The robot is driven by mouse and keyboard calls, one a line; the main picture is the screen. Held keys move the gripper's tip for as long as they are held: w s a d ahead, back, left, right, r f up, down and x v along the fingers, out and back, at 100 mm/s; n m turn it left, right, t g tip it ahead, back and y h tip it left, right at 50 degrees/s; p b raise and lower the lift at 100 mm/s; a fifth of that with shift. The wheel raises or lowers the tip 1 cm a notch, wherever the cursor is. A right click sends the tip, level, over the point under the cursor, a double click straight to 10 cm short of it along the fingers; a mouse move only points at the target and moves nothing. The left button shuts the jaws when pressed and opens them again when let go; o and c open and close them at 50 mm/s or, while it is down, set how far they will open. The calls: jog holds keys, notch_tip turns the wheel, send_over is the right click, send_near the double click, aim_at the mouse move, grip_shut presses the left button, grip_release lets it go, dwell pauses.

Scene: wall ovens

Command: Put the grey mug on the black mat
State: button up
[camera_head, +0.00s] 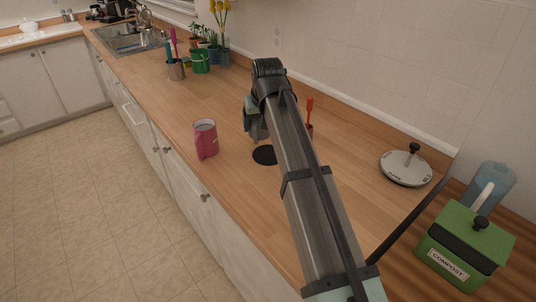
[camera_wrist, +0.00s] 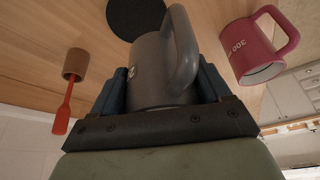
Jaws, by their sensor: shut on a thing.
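My gripper (camera_wrist: 160,92) is shut on the grey mug (camera_wrist: 150,70), with one blue finger on each side of its body. The mug's handle faces the wrist camera. The black mat (camera_head: 264,155) is a round disc on the wooden counter. It also shows in the wrist view (camera_wrist: 135,14), beyond the mug and partly cut off by the frame edge. In the head view my arm hides most of the gripper and the mug, just behind the mat. I cannot tell the mug's height above the counter.
A pink mug (camera_head: 205,140) stands left of the mat, near the counter's front edge. A red utensil (camera_head: 309,106) in a small holder stands right of my arm. A round lid (camera_head: 405,168) and a green compost box (camera_head: 465,245) are farther right.

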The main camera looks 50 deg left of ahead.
jog(key=w, duration=0.1)
jog(key=w+r, duration=0.1)
jog(key=shift+w, duration=0.3)
jog(key=shift+w+n, duration=0.3)
jog(key=shift+w, duration=0.05)
send_over(267, 151)
jog(key=s+d, duration=0.1)
jog(key=d, duration=0.1)
jog(key=shift+f, duration=4.95)
jog(key=shift+f, duration=0.1)
jog(key=o, duration=1.5)
jog(key=shift+d, duration=0.1)
jog(key=v, duration=1.2)
jog(key=shift+w, duration=0.15)
jog(key=shift+w, duration=0.15)
